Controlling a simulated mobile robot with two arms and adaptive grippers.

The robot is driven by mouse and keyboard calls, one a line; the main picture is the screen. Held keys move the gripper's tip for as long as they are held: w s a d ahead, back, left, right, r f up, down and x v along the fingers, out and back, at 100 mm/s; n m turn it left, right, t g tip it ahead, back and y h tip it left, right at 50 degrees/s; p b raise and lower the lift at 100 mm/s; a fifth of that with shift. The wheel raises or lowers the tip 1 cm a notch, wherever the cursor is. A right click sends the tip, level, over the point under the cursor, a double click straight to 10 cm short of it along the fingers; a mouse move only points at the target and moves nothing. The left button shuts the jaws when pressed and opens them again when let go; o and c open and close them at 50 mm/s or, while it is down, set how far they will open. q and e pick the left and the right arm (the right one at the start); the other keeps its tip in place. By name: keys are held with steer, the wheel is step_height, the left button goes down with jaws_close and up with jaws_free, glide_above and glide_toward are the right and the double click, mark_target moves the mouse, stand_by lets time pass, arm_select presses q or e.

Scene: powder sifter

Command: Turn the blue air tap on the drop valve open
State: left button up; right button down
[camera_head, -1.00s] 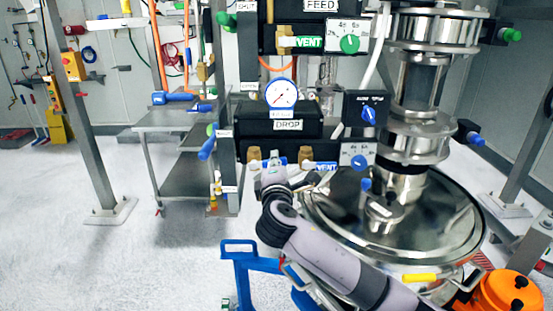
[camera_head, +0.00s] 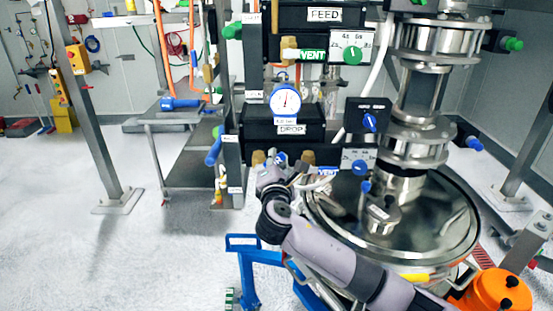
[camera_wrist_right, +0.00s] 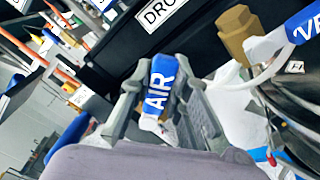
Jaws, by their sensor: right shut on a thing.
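The blue air tap, a lever marked AIR (camera_wrist_right: 160,85), lies between the two fingers of my right gripper (camera_wrist_right: 163,92) in the right wrist view. The gripper is shut on it. In the head view my right gripper (camera_head: 276,173) is at the front of the drop valve box (camera_head: 258,122), just below the DROP label (camera_head: 291,130). Only a small blue bit of the tap (camera_head: 281,157) shows above the gripper there. The gauge (camera_head: 285,100) above the box has its needle pointing roughly upward. My left gripper is not in view.
A blue VENT lever (camera_wrist_right: 303,27) and a brass fitting (camera_wrist_right: 238,32) sit close to the right of my gripper. A steel vessel lid (camera_head: 440,215) lies below and to the right. A blue frame (camera_head: 242,242) stands below my arm.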

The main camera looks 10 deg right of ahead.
steer(key=shift+f, duration=0.2)
steer(key=c, duration=1.5)
jaws_free()
steer(key=shift+r, duration=0.15)
steer(key=s, duration=0.4)
steer(key=s+a, duration=0.1)
steer(key=s, duration=0.3)
steer(key=s+a, duration=0.1)
steer(key=s, duration=0.2)
steer(key=shift+s+a, duration=0.2)
steer(key=shift+s, duration=0.2)
